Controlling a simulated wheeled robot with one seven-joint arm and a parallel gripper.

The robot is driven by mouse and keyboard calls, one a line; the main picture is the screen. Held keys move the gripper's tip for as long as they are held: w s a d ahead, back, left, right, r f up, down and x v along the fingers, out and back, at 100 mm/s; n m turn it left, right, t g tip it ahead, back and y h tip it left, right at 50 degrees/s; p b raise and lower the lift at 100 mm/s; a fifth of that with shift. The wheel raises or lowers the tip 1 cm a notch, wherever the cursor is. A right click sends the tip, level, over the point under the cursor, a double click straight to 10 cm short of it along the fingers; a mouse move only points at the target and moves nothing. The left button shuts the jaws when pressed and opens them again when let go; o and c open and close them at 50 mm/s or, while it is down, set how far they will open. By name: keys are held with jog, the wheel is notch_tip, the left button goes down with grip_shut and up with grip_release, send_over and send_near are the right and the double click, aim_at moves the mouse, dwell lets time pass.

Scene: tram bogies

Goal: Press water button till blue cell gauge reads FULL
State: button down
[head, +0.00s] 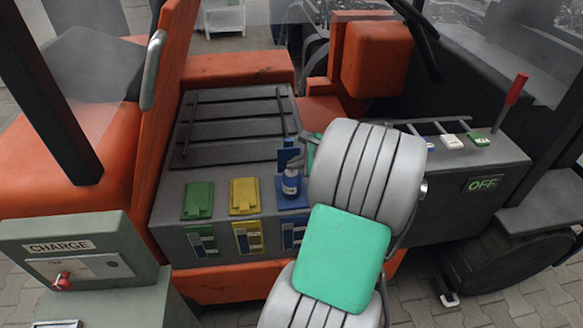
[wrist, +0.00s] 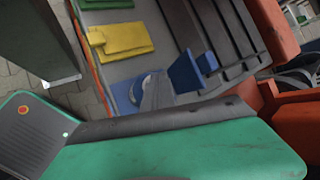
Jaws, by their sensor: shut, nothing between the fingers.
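The blue cell (head: 296,202) is at the right of a row of coloured cells, its blue flap (wrist: 187,72) raised. My gripper (wrist: 155,92) is shut and empty, close over the blue cell; contact cannot be told. In the head view my arm mostly hides it. I cannot identify a water button for certain.
Green (head: 198,200) and yellow (head: 245,195) cells sit left of the blue one, flaps down. A dark box at the right has an OFF display (head: 482,183), small coloured blocks and a red-handled lever (head: 514,95). A CHARGE cabinet (head: 75,250) stands front left.

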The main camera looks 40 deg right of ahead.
aim_at(294, 172)
jog(key=shift+r+p, duration=1.25)
jog(key=shift+p, duration=0.15)
notch_tip(294, 172, up, 5)
jog(key=p, duration=0.5)
